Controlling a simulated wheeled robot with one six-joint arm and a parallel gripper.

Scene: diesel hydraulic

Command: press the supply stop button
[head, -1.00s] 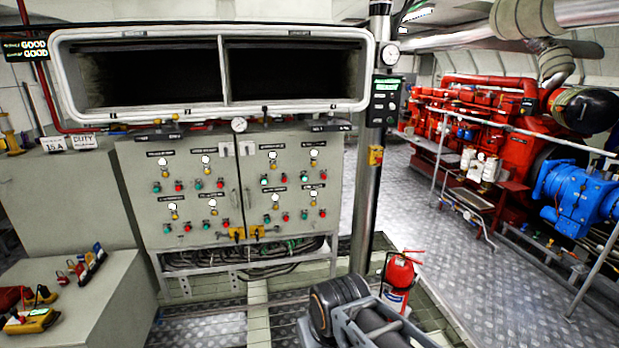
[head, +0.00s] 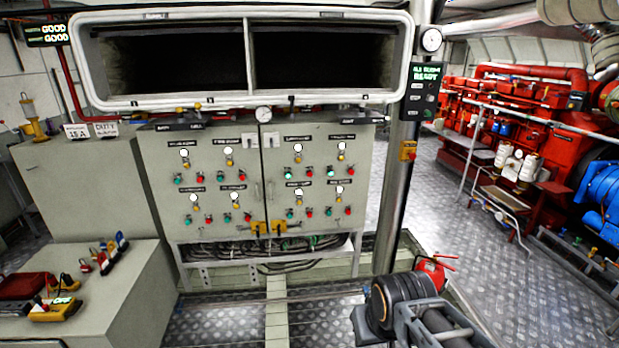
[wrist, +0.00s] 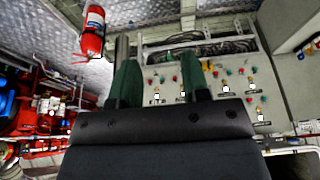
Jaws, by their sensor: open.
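A grey control cabinet (head: 218,164) stands ahead in the head view, with several groups of red and green buttons, small yellow-based switches and white round lamps. One red button (head: 200,178) is at its upper left and another red button (head: 351,171) at its upper right. The labels are too small to read, so I cannot tell which is the supply stop button. My gripper (wrist: 159,60) shows in the wrist view, its two green fingers apart and empty. The cabinet front (wrist: 222,97) appears upside down beyond them. My gripper is not visible in the head view.
A metal post (head: 398,190) stands right of the cabinet, with a red fire extinguisher (head: 433,270) near its foot. A low grey bench (head: 120,290) with tools is at left. A red engine (head: 520,110) is behind a rail. Metal floor (head: 315,318) lies before the cabinet.

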